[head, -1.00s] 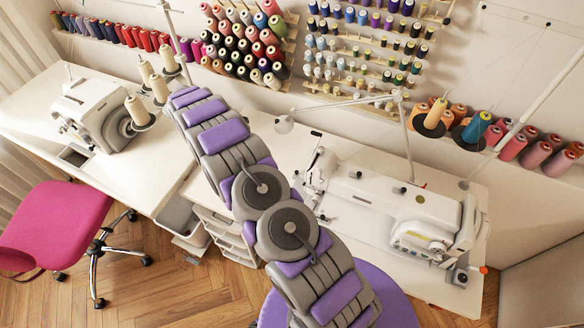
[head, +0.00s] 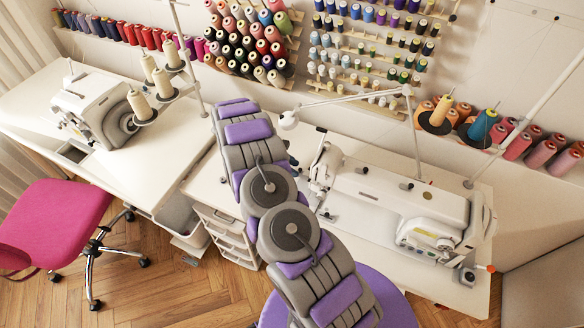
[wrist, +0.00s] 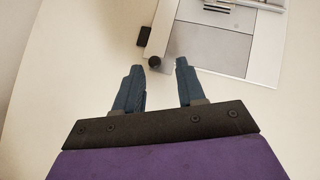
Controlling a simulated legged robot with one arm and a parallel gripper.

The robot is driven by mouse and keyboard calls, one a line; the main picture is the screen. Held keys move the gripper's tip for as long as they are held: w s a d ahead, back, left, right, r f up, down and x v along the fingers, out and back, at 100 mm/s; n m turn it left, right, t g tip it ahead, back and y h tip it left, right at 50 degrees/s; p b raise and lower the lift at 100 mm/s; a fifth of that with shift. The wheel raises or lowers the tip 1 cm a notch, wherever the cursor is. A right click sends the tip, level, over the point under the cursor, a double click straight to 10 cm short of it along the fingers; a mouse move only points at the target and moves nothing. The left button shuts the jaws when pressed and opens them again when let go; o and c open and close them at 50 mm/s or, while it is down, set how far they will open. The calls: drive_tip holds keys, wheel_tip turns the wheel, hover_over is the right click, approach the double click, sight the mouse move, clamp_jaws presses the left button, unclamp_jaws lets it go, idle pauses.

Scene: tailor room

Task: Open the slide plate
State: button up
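In the wrist view, a flat grey metal plate (wrist: 213,42), which looks like the slide plate, is set in a pale sewing machine bed (wrist: 264,62). It appears closed, though I cannot be sure. My gripper (wrist: 160,67) has two blue fingers spread apart with nothing held between them. The fingertips point toward the near left corner of the bed, short of the plate. A round black knob (wrist: 154,61) shows between the fingertips. In the head view, the white sewing machine (head: 400,200) stands right of my arm, which hides most of my gripper and part of the bed.
A small black block (wrist: 144,36) sits by the bed's left edge. A lamp arm (head: 350,98) reaches over the back of the table. A second machine (head: 98,108) and a pink chair (head: 58,222) are at left.

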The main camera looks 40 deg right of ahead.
drive_tip(key=shift+d+f, duration=0.25)
drive_tip(key=shift+d, duration=0.75)
drive_tip(key=shift+c, duration=0.9)
drive_tip(key=shift+a+r, duration=0.1)
drive_tip(key=shift+a, duration=0.55)
clamp_jaws()
drive_tip(key=shift+s, duration=0.1)
